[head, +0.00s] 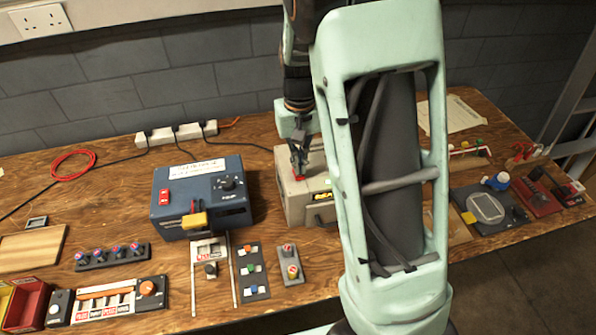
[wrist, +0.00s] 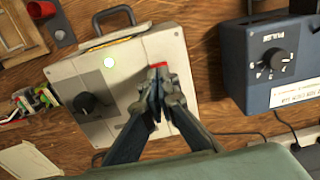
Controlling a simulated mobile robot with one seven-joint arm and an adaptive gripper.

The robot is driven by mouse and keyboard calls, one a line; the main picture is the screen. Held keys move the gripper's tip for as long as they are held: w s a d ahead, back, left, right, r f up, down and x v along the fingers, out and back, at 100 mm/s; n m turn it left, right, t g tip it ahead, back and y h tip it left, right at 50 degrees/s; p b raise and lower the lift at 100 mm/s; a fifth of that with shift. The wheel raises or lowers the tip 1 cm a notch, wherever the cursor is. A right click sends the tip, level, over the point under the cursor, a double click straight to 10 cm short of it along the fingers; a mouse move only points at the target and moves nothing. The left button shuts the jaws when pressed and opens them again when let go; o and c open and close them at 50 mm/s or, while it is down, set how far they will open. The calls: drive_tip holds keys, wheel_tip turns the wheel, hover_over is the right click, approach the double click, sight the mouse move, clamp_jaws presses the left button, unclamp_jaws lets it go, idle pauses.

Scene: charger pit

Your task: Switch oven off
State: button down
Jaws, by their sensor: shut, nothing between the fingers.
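A beige box (wrist: 130,80) with a carry handle stands on the bench; I take it to be the oven, though its label is not readable. The wrist view shows a lit pale green lamp (wrist: 109,62), a black knob (wrist: 85,102) and a red switch (wrist: 159,65) on its panel. My gripper (wrist: 158,78) is shut and empty, its fingertips at the red switch and partly covering it. In the head view my gripper (head: 299,170) points down at the box's top (head: 288,178). I cannot tell whether the tips touch the switch, or its position.
A blue box (head: 203,195) with a dial and a red switch stands to the left. A white power strip (head: 176,133) lies behind it. Small switch panels (head: 250,271) lie in front. A meter board (head: 488,208) is at the right. My arm hides part of the bench.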

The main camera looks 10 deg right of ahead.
sight(299, 176)
drive_tip(key=shift+f+b, duration=0.9)
drive_tip(key=shift+f, duration=0.3)
idle(0.9)
drive_tip(key=shift+r, duration=0.15)
drive_tip(key=shift+r+p, duration=2.75)
drive_tip(key=shift+r, duration=0.7)
